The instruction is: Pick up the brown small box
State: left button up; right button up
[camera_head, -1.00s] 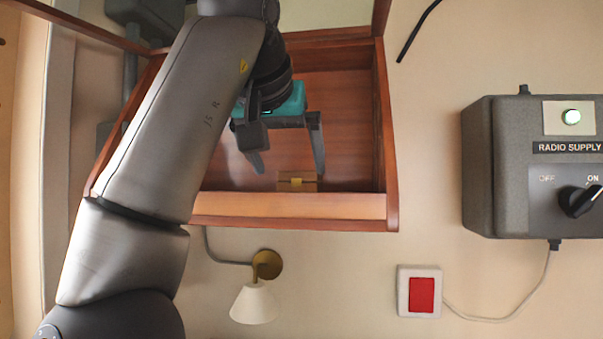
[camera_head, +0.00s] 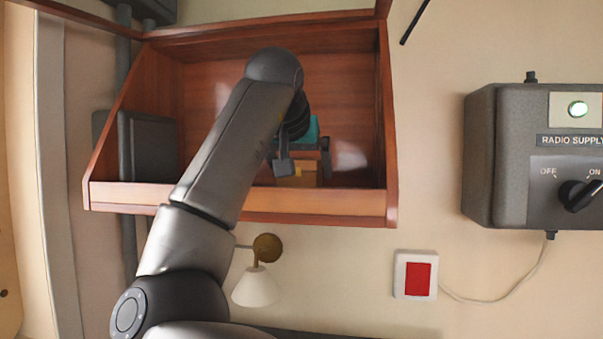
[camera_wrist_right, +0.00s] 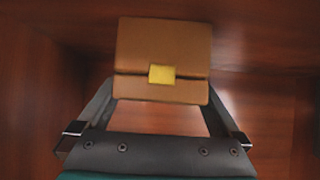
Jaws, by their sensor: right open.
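The brown small box (camera_head: 305,178) sits at the front of the wooden shelf, just behind its front lip. In the right wrist view the box (camera_wrist_right: 163,50) is large and close, upright, with a yellow clasp on its front. My right gripper (camera_head: 304,166) is open around the near part of the box in the head view. In the right wrist view its two fingers (camera_wrist_right: 160,92) reach up to either side of the box's lower part. I cannot tell whether they touch it. The right arm hides part of the shelf. My left gripper is out of view.
The wooden shelf (camera_head: 340,203) has side walls and a raised front lip close to the box. A wall lamp (camera_head: 256,287) hangs below it. A radio supply unit (camera_head: 500,160) and a red switch (camera_head: 418,279) are on the wall at right.

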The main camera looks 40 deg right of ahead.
jog(key=shift+a, duration=0.1)
jog(key=shift+c, duration=0.4)
jog(key=c, duration=1.2)
jog(key=shift+c, duration=0.3)
jog(key=shift+r, duration=0.15)
